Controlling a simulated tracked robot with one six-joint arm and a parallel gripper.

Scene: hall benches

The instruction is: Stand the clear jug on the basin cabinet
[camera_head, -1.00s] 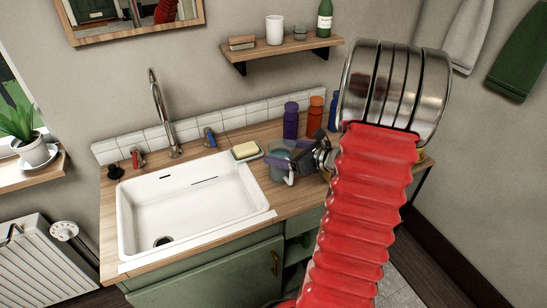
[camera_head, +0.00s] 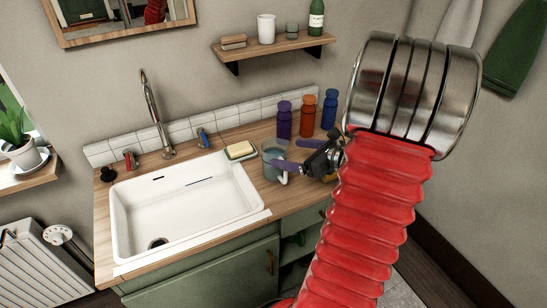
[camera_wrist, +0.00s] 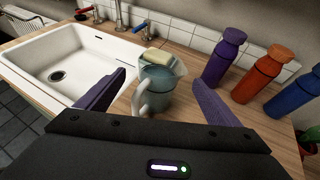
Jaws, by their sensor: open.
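The clear jug (camera_head: 272,163) stands upright on the wooden top of the basin cabinet (camera_head: 214,270), just right of the white basin (camera_head: 185,215). In the wrist view the jug (camera_wrist: 157,88) is see-through with a bluish tint, and its pale handle faces me. My gripper (camera_head: 288,155) is open beside the jug, coming from the right. In the wrist view its two purple fingers (camera_wrist: 158,98) are spread on either side of the jug, with gaps visible; they do not grip it. My red arm hides the right part of the cabinet.
Purple (camera_head: 284,120), orange (camera_head: 307,114) and blue bottles (camera_head: 329,110) stand behind the jug by the tiles. A soap dish (camera_head: 240,150) sits between basin and jug. The tap (camera_head: 156,110) rises behind the basin. A wall shelf (camera_head: 275,50) hangs above.

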